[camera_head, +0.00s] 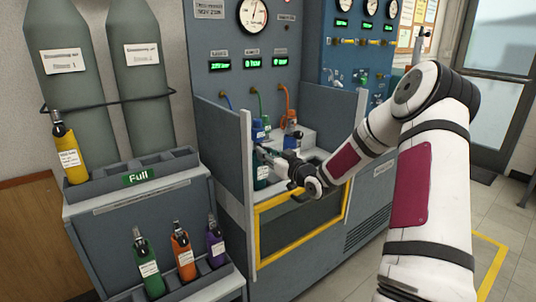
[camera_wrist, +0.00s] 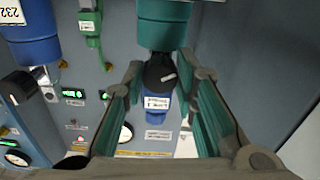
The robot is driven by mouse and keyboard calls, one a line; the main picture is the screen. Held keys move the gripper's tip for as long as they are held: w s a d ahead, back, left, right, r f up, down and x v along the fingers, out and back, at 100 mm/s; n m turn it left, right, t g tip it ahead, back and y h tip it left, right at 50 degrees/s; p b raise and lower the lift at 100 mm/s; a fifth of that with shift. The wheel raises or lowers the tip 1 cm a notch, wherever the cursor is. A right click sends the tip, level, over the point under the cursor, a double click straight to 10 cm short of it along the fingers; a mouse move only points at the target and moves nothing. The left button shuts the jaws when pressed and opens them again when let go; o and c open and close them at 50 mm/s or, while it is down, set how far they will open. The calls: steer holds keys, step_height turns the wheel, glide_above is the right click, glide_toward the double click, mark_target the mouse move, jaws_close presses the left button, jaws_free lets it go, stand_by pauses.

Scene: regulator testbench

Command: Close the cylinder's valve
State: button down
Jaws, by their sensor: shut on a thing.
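The teal-green cylinder (camera_wrist: 168,22) enters the wrist view from the top. Its black valve knob (camera_wrist: 160,73) has a small white mark and sits between the two green-padded fingers of my gripper (camera_wrist: 160,70), which is shut on it. A blue labelled part (camera_wrist: 157,103) shows just past the knob. In the head view the teal cylinder (camera_head: 262,176) stands in the testbench bay. My gripper (camera_head: 268,157) reaches in from the right near its top; the knob is hidden there.
The bay's grey side panel (camera_head: 222,150) rises close left of my gripper. A yellow-framed front (camera_head: 300,225) lies below. A rack on the left holds a yellow cylinder (camera_head: 68,150) above green (camera_head: 146,265), orange (camera_head: 183,257) and purple (camera_head: 215,243) ones. Gauges are on the back panel.

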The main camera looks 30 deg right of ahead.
steer(key=m+p, duration=0.9)
steer(key=m, duration=1.4)
steer(key=shift+m+p, duration=0.4)
stand_by(0.3)
steer(key=c, duration=1.3)
jaws_free()
steer(key=shift+s, duration=0.1)
steer(key=s, duration=1.2)
steer(key=shift+d, duration=0.2)
